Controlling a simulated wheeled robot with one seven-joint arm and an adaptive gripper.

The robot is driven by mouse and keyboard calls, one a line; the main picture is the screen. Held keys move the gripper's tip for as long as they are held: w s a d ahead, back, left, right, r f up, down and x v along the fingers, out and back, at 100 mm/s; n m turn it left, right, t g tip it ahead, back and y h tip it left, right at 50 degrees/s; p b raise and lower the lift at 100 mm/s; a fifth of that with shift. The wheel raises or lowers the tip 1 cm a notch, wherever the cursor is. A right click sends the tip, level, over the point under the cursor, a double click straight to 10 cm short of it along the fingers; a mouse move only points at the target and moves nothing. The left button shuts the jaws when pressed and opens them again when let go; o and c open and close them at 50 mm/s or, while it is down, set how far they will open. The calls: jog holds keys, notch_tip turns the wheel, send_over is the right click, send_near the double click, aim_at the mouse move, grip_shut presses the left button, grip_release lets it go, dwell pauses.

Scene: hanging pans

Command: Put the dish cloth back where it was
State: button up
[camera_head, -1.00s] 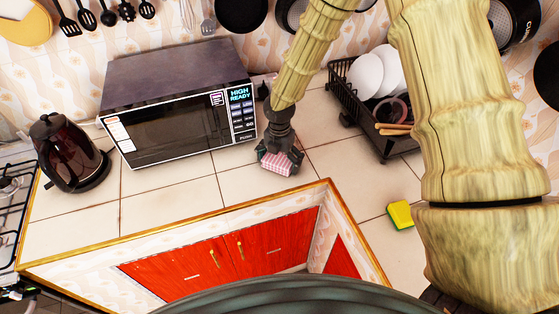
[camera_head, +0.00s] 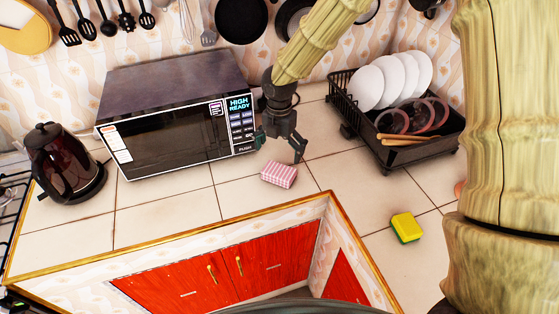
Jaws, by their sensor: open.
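The dish cloth (camera_head: 279,174), folded with pink and white stripes, lies flat on the tiled counter in front of the microwave's right end. My gripper (camera_head: 279,149) is open and empty, just behind and above the cloth, apart from it, with its fingers spread to either side. The whole top of the cloth shows.
A microwave (camera_head: 170,130) stands to the left of my gripper, very close. A black dish rack (camera_head: 425,145) with plates is to the right. A yellow-green sponge (camera_head: 406,228) lies at the front right. A kettle (camera_head: 62,165) stands far left. Pans hang above.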

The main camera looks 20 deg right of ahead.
jog(key=shift+r, duration=1)
dwell(1.8)
